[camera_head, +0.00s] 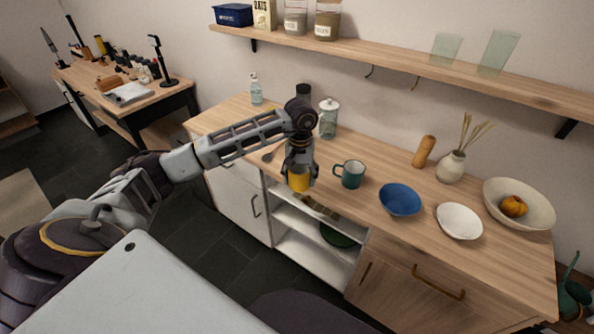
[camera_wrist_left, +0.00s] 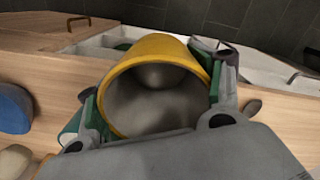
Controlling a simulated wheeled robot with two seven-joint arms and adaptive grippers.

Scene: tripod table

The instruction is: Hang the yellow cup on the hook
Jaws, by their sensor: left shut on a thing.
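The yellow cup (camera_head: 299,179) is in my left gripper (camera_head: 299,172), above the front edge of the counter. In the left wrist view the yellow cup (camera_wrist_left: 155,85) shows its open rim and grey inside, with a finger of the left gripper (camera_wrist_left: 155,100) on each side. Its handle is hidden. Two dark hooks, one on the left (camera_head: 369,71) and one on the right (camera_head: 415,83), hang under the wall shelf, empty, above and to the right of the cup. My right gripper is not in view.
A green mug (camera_head: 350,174) stands just right of my left gripper. A blue bowl (camera_head: 400,200), a white bowl (camera_head: 459,221) and a vase (camera_head: 451,167) stand farther right. A glass jar (camera_head: 328,118) stands behind the gripper. The wall shelf (camera_head: 400,62) overhangs the counter.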

